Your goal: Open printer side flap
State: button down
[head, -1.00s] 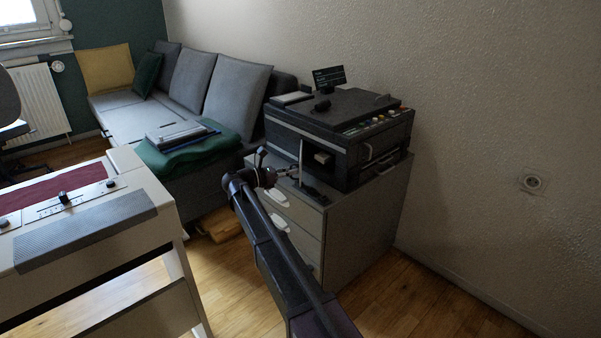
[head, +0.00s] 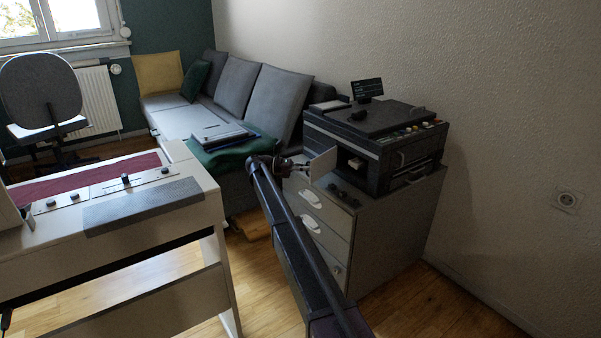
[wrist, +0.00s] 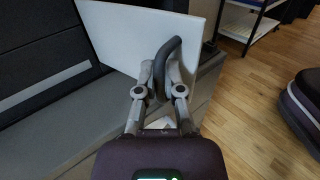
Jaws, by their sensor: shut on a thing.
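The dark printer (head: 375,140) sits on a grey drawer cabinet. Its side flap (head: 323,164) is a pale panel standing out from the printer's side. The opening (head: 353,160) behind it shows a small light part inside. In the wrist view the flap (wrist: 125,38) is a white upright panel with a dark curved handle (wrist: 167,62) on its face. My gripper (wrist: 161,84) is shut on this handle. In the head view my gripper (head: 297,168) is at the flap's left side; its fingertips are too small to make out there.
The grey drawer cabinet (head: 390,235) bears the printer, with a small dark object (head: 343,194) on its top. The sofa (head: 190,120) is behind on the left. A white piano (head: 150,240) stands left. Wooden floor (head: 430,305) is clear right of the cabinet.

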jog(key=shift+w, duration=0.1)
dwell(0.4)
jog(key=c, duration=0.7)
grip_release()
jog(key=shift+c, duration=0.2)
